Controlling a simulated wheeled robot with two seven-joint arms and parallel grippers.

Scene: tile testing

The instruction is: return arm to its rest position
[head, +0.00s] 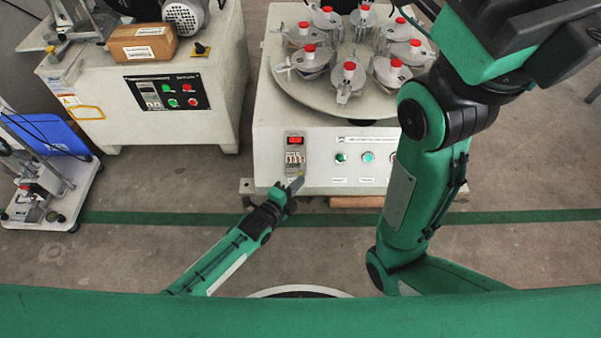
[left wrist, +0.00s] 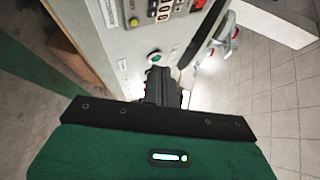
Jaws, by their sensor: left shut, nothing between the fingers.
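My left arm comes in from the lower left in the head view. Its gripper (head: 293,187) is in front of the lower front of the white machine with the round turntable (head: 315,108), and its fingers are shut and empty. In the left wrist view the dark fingers of my left gripper (left wrist: 165,85) are together, beside the machine's front panel (left wrist: 125,45). My right arm is bent and raised on the right of the head view, its forearm running out at the upper right. The fingers of my right gripper do not show.
Several metal clamps with red knobs (head: 349,66) sit on the turntable. A second white machine (head: 195,130) with a brown box (head: 142,43) on it stands at the left. A small testing device (head: 40,200) and a blue bin (head: 50,135) are at the far left. Floor is bare between the machines.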

